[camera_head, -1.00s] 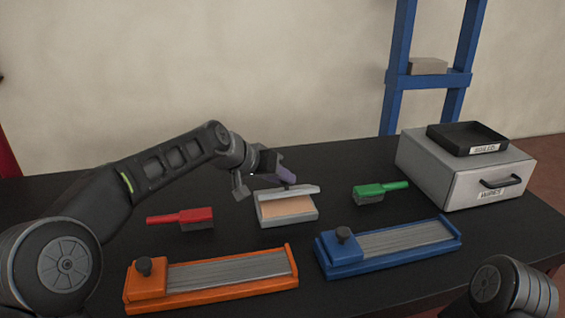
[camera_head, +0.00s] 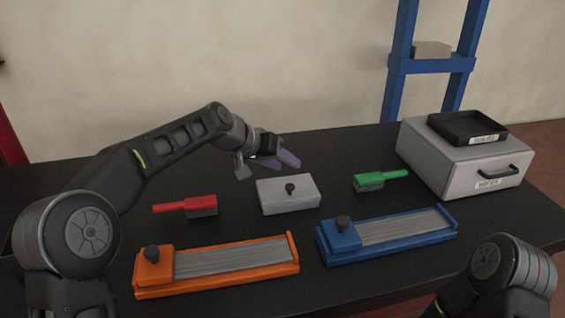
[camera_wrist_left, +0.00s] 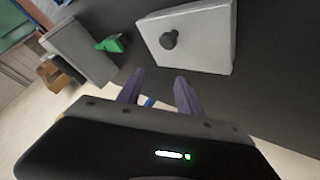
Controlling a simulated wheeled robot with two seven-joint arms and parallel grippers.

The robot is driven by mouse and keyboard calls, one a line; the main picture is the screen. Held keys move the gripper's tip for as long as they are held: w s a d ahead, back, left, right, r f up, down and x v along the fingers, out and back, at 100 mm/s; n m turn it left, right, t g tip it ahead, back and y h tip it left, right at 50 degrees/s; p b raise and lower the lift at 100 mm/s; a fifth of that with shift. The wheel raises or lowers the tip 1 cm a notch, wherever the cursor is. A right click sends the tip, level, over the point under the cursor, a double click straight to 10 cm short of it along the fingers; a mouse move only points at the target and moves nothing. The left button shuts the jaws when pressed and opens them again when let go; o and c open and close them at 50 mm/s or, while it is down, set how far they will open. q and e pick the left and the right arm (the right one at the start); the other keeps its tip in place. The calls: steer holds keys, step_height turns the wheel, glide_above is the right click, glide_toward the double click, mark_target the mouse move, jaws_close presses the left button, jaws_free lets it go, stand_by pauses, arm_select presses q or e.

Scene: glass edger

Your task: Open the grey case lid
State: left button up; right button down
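The grey case (camera_head: 301,203) sits flat at the middle of the black table, its lid (camera_head: 275,189) down and shut. A dark round knob (camera_head: 290,189) stands on the lid. In the left wrist view the case (camera_wrist_left: 207,42) and its knob (camera_wrist_left: 168,40) show at the top. My left gripper (camera_head: 277,160) is behind the case in the head view, apart from it. Its two purple fingers are spread with nothing between them, as the left wrist view (camera_wrist_left: 160,90) also shows. My right gripper is out of view.
A red brush (camera_head: 198,203) lies left of the case and a green brush (camera_head: 368,181) right. Orange (camera_head: 215,265) and blue (camera_head: 385,233) sharpening holders lie in front. A grey drawer box (camera_head: 455,170) with a black tray (camera_head: 467,128) on top stands at the right.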

arm_select(q)
steer(key=shift+r, duration=0.1)
steer(key=b+v, duration=0.1)
steer(key=v, duration=0.6)
steer(key=shift+s+a+r, duration=0.15)
steer(key=shift+s+a, duration=0.05)
